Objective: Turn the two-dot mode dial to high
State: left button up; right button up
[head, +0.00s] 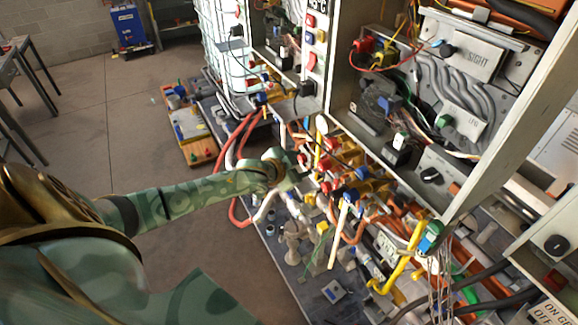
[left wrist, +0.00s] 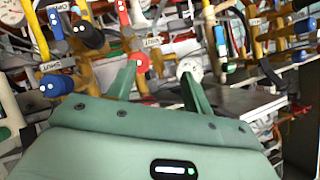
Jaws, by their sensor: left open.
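A black knob (head: 431,175) sits on a grey panel low in the open cabinet, another black knob (head: 557,245) is on a box at the lower right, and a third (head: 447,50) is beside the SIGHT plate. My left gripper (head: 298,176) is over the piping, left of and apart from these knobs. In the left wrist view its green fingers (left wrist: 160,84) are spread with nothing held. A red knob (left wrist: 140,62) and a white round part (left wrist: 188,68) show beyond the fingertips.
Yellow, white and red pipes with several valves crowd the bench (head: 333,291). Blue knobs (left wrist: 56,85) stand left of the fingers in the wrist view. The cabinet's side wall (head: 500,120) juts out at the right. The concrete floor (head: 110,130) at the left is mostly clear.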

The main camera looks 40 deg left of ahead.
pick_arm(q)
jog(key=shift+a+f, duration=0.45)
jog(key=shift+f, duration=0.15)
jog(key=shift+a+f, duration=0.4)
jog(key=shift+f, duration=0.2)
pick_arm(e)
jog(key=shift+w+a+f, duration=0.3)
jog(key=shift+w, duration=0.05)
